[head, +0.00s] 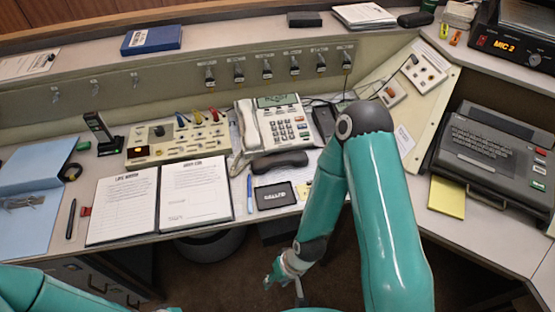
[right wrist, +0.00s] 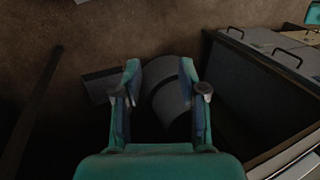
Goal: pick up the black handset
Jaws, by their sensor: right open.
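The black handset (head: 280,161) lies on the desk just in front of the white desk phone (head: 278,122), beside that phone's own white handset (head: 248,124). My right gripper (head: 284,284) is below the desk's front edge, well short of the black handset and apart from it. In the right wrist view the right gripper (right wrist: 162,92) is open and empty, pointing down over the floor. The black handset does not show in that view. My left gripper is not visible; only part of the left arm shows at the lower left.
An open binder (head: 160,200) lies left of the handset, and a small black box (head: 275,196) lies in front of it. A blue pen (head: 249,194) is close by. A dark bin (head: 210,245) stands under the desk. A grey typewriter-like machine (head: 495,150) is at right.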

